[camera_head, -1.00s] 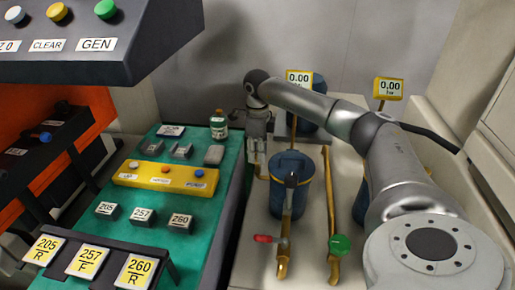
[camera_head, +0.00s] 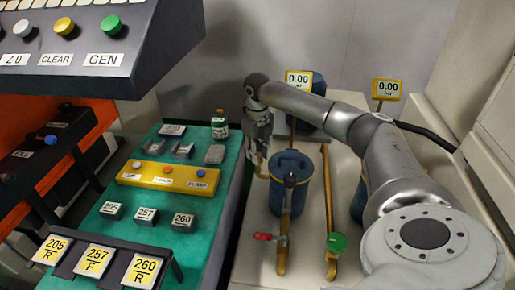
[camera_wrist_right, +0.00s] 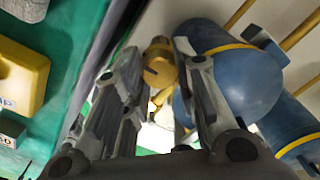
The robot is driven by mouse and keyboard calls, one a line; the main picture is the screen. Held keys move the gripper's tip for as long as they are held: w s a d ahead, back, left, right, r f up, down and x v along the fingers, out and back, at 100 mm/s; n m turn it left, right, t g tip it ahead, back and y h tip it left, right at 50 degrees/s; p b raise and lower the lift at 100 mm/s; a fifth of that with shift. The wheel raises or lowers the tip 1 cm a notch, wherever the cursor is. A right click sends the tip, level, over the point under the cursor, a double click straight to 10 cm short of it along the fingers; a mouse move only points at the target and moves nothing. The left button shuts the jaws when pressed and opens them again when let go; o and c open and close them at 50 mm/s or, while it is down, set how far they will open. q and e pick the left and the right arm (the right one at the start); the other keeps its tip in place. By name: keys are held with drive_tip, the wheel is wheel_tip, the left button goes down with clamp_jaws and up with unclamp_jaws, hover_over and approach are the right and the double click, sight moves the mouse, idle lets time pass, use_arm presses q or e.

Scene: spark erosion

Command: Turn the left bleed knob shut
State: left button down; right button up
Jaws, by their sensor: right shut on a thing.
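My right gripper (camera_head: 260,160) points down beside the left blue filter canister (camera_head: 289,200). In the right wrist view, a small brass-yellow bleed knob (camera_wrist_right: 158,62) shows between the two fingers of my right gripper (camera_wrist_right: 163,75). The gripper is shut on this knob, beside the blue canister (camera_wrist_right: 235,75). In the head view the fingers mostly hide the knob, and a brass pipe (camera_head: 262,170) shows just below them. How far the knob is turned cannot be told. My left gripper is out of view.
A red-handled valve (camera_head: 264,237) and a green knob (camera_head: 338,243) are in front of the canister. Gauges (camera_head: 299,79) reading 0.00 stand behind. A green bench (camera_head: 150,215) with a yellow button box (camera_head: 168,178) lies left, below a control panel (camera_head: 100,75).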

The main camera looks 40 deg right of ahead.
drive_tip(key=shift+r, duration=0.1)
idle(0.5)
drive_tip(key=o, duration=1.1)
drive_tip(key=shift+c, duration=0.2)
wheel_tip(320, 180, up, 12)
